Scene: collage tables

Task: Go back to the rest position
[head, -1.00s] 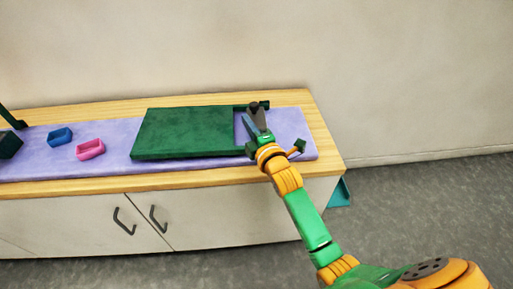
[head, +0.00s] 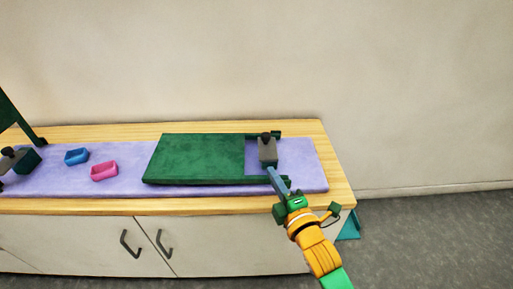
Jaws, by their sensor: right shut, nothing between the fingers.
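My right gripper (head: 274,174) comes in from the lower right, over the front right part of the table. Its blue-grey fingers are together, with nothing seen between them. They point at a grey block with a black knob (head: 267,152), which stands by the right end of a flat dark green board (head: 200,158). The fingertips overlap the block's lower edge in the picture; I cannot tell whether they touch it. My left gripper is not in view.
The green board lies on a purple mat (head: 125,150) on a wooden-topped cabinet (head: 90,206). A blue tray (head: 77,156) and a pink tray (head: 104,171) sit left of it. Dark green parts (head: 17,115) and another knobbed grey block (head: 12,158) stand at the far left.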

